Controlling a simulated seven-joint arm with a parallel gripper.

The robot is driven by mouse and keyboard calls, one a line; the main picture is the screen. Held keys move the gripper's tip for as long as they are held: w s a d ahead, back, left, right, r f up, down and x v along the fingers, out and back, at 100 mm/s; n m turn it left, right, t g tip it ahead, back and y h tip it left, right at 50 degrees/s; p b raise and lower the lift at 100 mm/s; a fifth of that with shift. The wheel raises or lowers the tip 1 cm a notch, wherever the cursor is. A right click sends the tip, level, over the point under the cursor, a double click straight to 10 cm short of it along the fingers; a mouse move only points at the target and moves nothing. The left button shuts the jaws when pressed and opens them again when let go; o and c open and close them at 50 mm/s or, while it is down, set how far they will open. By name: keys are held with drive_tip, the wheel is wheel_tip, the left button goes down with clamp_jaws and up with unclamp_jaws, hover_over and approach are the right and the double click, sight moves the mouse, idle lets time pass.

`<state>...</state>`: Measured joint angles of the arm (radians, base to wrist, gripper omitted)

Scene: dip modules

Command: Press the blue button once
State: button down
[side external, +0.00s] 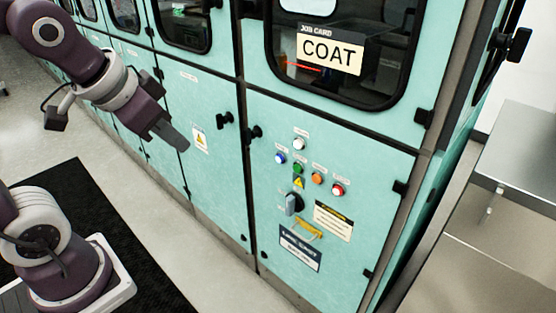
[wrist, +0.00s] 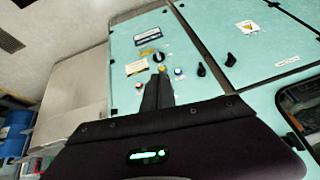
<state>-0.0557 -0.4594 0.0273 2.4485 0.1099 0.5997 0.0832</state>
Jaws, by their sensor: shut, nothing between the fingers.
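The blue button (side external: 280,158) is a small round button at the left of a button cluster on the teal cabinet's lower panel. In the wrist view the blue button (wrist: 178,71) shows just right of the fingertips, with the panel upside down. My gripper (side external: 184,147) is shut and empty. It is left of the button cluster in the side view, apart from the button. In the wrist view my gripper (wrist: 158,76) points toward the panel, and its fingers hide part of the cluster.
Close by are a white button (side external: 299,144), green button (side external: 298,168), orange button (side external: 317,178) and red button (side external: 337,189). Below are a rotary switch (side external: 294,204) and a yellow handle (side external: 308,229). Black door latches (side external: 253,133) stick out left of the cluster. A metal table (side external: 520,150) stands at right.

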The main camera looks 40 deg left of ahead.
sight(280, 158)
drive_tip(key=w+a+f+m, duration=0.1)
drive_tip(key=w+a+f, duration=0.2)
drive_tip(key=w, duration=0.3)
drive_tip(key=w+a+f+m, duration=0.1)
drive_tip(key=w+a+f, duration=0.1)
drive_tip(key=w, duration=0.3)
drive_tip(key=w+a+f+m+t+h, duration=0.1)
drive_tip(key=w+f+m, duration=0.2)
drive_tip(key=f, duration=0.7)
drive_tip(key=w+a+f+m+t+h, duration=0.1)
drive_tip(key=w+a+f+m, duration=0.1)
drive_tip(key=w+f, duration=0.4)
wheel_tip(280, 158, down, 5)
drive_tip(key=shift+w+a+f+m+t, duration=0.2)
drive_tip(key=shift+w+m+t, duration=0.1)
drive_tip(key=shift+w+m, duration=0.1)
drive_tip(key=w, duration=0.8)
drive_tip(key=shift+w, duration=0.4)
drive_tip(key=shift+w, duration=0.15)
drive_tip(key=shift+w+d, duration=0.1)
drive_tip(key=shift+w, duration=0.15)
